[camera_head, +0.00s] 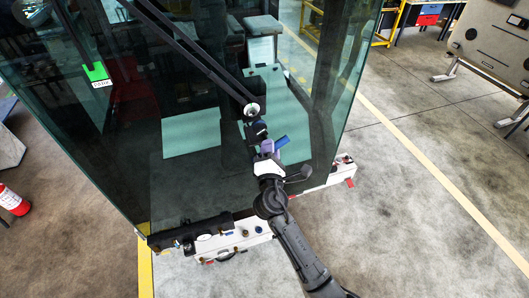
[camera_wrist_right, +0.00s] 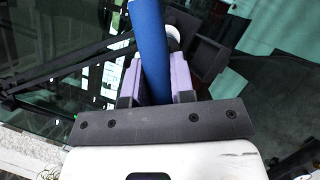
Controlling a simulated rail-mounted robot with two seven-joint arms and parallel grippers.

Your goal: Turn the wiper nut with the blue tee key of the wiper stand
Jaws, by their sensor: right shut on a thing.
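The blue tee key (camera_head: 282,142) is in my right gripper (camera_head: 267,148), in front of the cab's glass. In the right wrist view the blue bar of the key (camera_wrist_right: 152,45) passes between the purple pads of my right gripper (camera_wrist_right: 156,78), which are shut on it. In the head view a dark shank runs from the gripper toward the round pale wiper nut (camera_head: 252,109) at the base of the wiper arm (camera_head: 198,58). The gap or contact between key and nut is hard to tell. My left gripper is not in view.
A white ledge (camera_head: 238,241) with small parts runs along the cab's foot. The glass (camera_head: 185,185) is close around my right gripper. A green tag (camera_head: 96,72) hangs at the left. A fire extinguisher (camera_head: 13,200) stands far left.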

